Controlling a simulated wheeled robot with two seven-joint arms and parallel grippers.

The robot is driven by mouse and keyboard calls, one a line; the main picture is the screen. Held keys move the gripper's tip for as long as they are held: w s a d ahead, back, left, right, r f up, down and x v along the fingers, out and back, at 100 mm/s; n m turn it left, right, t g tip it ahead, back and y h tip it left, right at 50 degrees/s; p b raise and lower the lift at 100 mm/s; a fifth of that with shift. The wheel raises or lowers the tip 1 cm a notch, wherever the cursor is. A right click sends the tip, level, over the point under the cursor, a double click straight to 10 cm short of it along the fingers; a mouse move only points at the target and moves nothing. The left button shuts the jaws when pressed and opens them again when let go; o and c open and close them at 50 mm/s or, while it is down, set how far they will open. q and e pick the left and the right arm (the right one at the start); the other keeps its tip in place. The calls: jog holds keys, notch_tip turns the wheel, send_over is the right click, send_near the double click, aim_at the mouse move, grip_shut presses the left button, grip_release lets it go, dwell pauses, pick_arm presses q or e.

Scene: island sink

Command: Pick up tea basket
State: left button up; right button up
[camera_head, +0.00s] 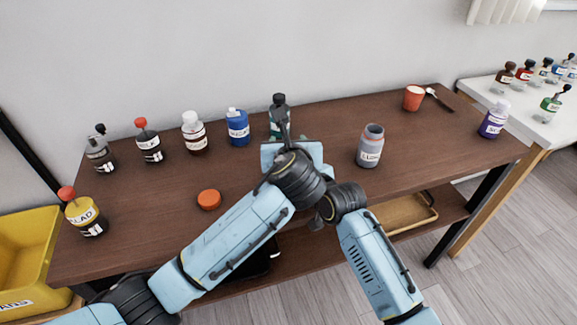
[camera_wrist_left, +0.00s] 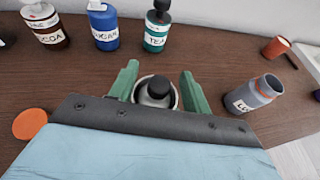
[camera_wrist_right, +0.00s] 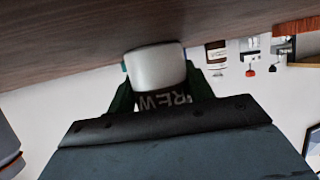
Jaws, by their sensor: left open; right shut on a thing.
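My left gripper (camera_wrist_left: 158,72) is open in the left wrist view, its green fingers on either side of a round pale-rimmed container with a dark top (camera_wrist_left: 156,92). I cannot tell whether they touch it. My right gripper (camera_wrist_right: 160,82) is shut on a pale cylinder (camera_wrist_right: 156,66) with a dark band lettered "REW", seen close to the table. This may be the same container. The green-and-white TEA bottle (camera_wrist_left: 157,36) stands just behind, upright. I cannot make out a tea basket for certain.
Blue sugar bottle (camera_head: 238,128), cocoa bottle (camera_head: 194,134) and other bottles line the table's back. An orange lid (camera_head: 209,200) lies at left. The front right is clear.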

pick_arm(q)
jog(key=shift+w, duration=0.1)
grip_shut()
dwell(0.6)
notch_tip(320, 180, up, 18)
dwell(1.1)
dwell(0.4)
pick_arm(e)
jog(key=o, duration=1.1)
